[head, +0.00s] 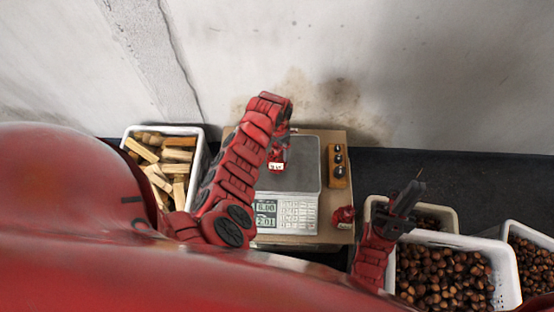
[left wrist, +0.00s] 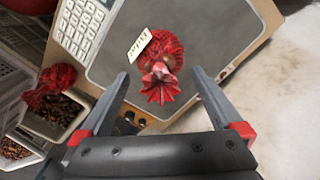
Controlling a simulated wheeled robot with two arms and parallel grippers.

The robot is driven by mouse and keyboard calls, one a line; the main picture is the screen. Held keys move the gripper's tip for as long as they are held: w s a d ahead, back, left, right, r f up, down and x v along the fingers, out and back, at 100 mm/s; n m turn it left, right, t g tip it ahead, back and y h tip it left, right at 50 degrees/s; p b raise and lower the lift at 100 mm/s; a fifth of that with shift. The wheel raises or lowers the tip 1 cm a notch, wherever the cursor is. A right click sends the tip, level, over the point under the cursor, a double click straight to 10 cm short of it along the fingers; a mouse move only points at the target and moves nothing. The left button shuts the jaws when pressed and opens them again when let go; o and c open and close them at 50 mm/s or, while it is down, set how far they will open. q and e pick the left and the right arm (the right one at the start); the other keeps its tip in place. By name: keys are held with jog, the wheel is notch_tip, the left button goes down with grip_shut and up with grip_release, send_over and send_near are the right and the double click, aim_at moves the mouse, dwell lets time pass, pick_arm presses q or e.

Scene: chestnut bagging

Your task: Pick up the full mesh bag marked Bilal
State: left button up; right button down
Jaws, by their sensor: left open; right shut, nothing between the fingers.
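A full red mesh bag (left wrist: 166,52) with a white name tag (left wrist: 139,45) sits on the scale's dark pan (left wrist: 110,62). The tag's lettering is too small to read surely. In the head view the bag (head: 277,155) and tag are partly hidden by my left arm. My left gripper (left wrist: 160,73) is open, with its fingers spread on either side of the bag's gathered top and apart from it. My right gripper (head: 408,196) is shut and empty above the chestnut crates at the right.
Another red mesh bag (head: 343,215) stands at the table's right front corner. A wooden block with dark knobs (head: 337,164) is right of the scale (head: 284,214). A crate of wood pieces (head: 202,160) is at the left; chestnut crates (head: 509,282) are at the right. A wall stands behind.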

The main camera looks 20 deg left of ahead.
pick_arm(q)
jog(key=shift+f, duration=1.5)
grip_shut()
